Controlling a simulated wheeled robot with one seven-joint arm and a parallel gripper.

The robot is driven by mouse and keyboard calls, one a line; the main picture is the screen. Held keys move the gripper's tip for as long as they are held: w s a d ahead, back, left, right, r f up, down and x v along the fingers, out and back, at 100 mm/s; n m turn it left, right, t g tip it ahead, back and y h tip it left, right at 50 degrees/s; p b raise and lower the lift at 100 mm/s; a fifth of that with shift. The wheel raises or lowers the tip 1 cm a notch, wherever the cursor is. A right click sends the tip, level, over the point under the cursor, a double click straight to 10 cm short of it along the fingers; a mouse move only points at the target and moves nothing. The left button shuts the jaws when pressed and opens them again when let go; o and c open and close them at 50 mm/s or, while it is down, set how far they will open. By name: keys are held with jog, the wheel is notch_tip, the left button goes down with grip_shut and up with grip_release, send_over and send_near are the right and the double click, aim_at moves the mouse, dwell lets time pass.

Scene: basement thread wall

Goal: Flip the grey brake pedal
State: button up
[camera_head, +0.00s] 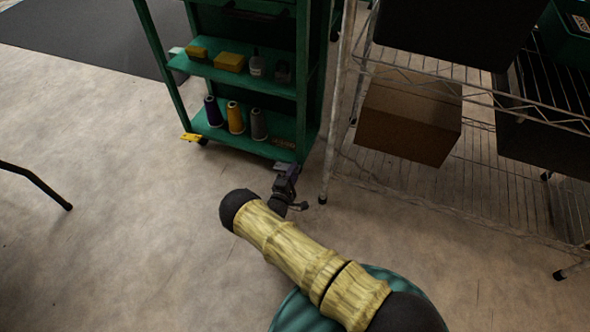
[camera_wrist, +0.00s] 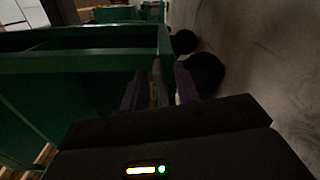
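My gripper (camera_head: 288,172) is low beside the bottom right corner of the green cart (camera_head: 272,148). In the wrist view its two dark purple-grey fingers (camera_wrist: 160,88) stand apart, next to the cart's green edge and a black caster wheel (camera_wrist: 205,72). A thin dark strip shows between the fingers; I cannot tell whether it is the grey brake pedal or touches them. I cannot clearly make out the grey brake pedal in either view; my gripper covers that corner in the head view. A yellow pedal (camera_head: 191,137) sticks out at the cart's left caster.
Thread cones (camera_head: 235,118) stand on the cart's lower shelf, with small yellow boxes (camera_head: 229,62) above. A wire rack (camera_head: 326,165) with a cardboard box (camera_head: 408,115) stands close on the right. A dark mat (camera_head: 80,40) lies at the back left. The floor at left is mostly clear.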

grip_shut()
jog(key=shift+d+f, duration=0.1)
jog(key=shift+f+m, duration=0.2)
jog(key=shift+m, duration=0.7)
jog(key=m, duration=0.1)
jog(key=f+m+b, duration=0.1)
jog(key=m, duration=0.1)
jog(key=shift+d+m, duration=0.1)
jog(key=shift+m, duration=0.2)
jog(key=shift+s, duration=0.1)
grip_release()
